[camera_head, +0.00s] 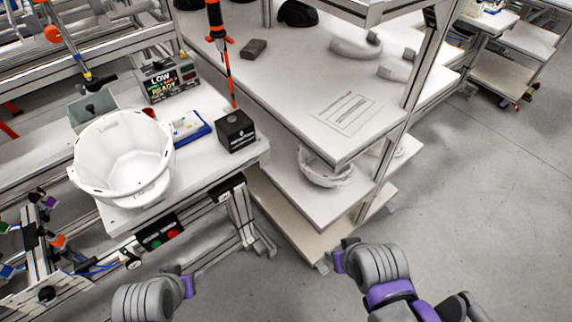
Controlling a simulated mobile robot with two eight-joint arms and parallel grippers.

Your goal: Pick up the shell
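A white helmet shell (122,150) sits open side up on the left workbench (215,178), near its front edge. Another white shell (325,168) lies on the lower shelf of the rack, partly hidden by the shelf above. My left gripper (188,286) is at the bottom left, in front of and below the bench, apart from the shell. My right gripper (338,262) is at the bottom centre, in front of the rack and apart from everything. Neither gripper visibly holds anything. The finger openings are not clear.
A black box (236,131), a blue tray (190,128) and a display box (168,80) stand beside the bench shell. An orange tool (215,15) hangs above. A rack post (405,110) rises right of centre. Floor (500,200) at the right is clear.

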